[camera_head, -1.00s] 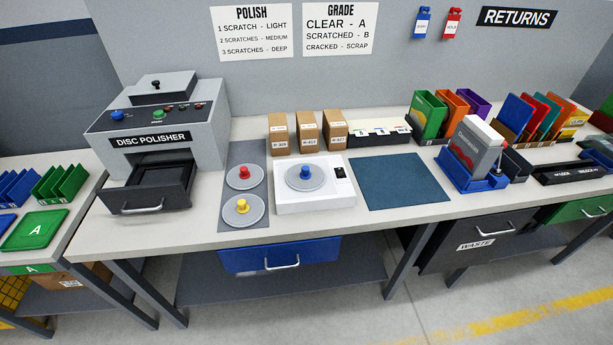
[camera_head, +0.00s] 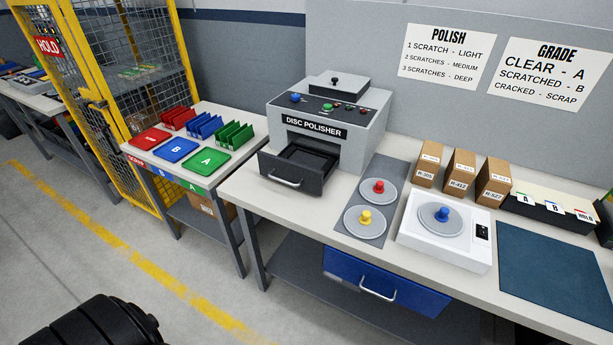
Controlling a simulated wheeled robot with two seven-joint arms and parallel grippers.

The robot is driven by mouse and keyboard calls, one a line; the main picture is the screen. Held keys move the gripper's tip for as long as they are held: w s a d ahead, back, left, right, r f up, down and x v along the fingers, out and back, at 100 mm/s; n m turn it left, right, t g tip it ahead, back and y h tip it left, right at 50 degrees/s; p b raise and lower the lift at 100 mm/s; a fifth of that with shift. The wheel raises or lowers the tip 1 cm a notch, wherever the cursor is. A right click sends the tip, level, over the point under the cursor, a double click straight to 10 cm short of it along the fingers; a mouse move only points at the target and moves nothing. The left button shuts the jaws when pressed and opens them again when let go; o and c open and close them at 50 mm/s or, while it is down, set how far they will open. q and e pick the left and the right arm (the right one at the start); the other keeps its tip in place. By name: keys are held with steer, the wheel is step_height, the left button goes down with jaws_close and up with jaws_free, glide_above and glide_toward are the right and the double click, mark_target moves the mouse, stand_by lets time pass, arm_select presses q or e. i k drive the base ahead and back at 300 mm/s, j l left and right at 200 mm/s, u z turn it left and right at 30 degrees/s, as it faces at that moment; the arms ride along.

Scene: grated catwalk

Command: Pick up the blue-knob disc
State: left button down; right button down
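The blue-knob disc (camera_head: 441,218) is a grey disc with a blue knob. It lies on a white box-like device (camera_head: 420,241) with a small black panel, on the workbench right of centre. The red-knob disc (camera_head: 378,196) and the yellow-knob disc (camera_head: 364,222) lie on a dark grey mat just to its left. No gripper shows in the head view. A black rounded shape at the lower left may be a part of me.
The disc polisher (camera_head: 325,130) stands left of the discs with its drawer (camera_head: 289,185) open. Brown boxes (camera_head: 461,171) stand behind the white device. A blue mat (camera_head: 556,263) lies to its right. A side table (camera_head: 173,186) holds coloured trays and racks. A yellow cage (camera_head: 98,112) stands farther left.

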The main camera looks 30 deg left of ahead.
mark_target(443, 220)
steer(key=i+j, duration=0.1)
steer(key=j, duration=0.3)
steer(key=i+j, duration=0.15)
steer(key=j, duration=0.25)
steer(key=i+j+u, duration=0.1)
steer(key=j, duration=0.3)
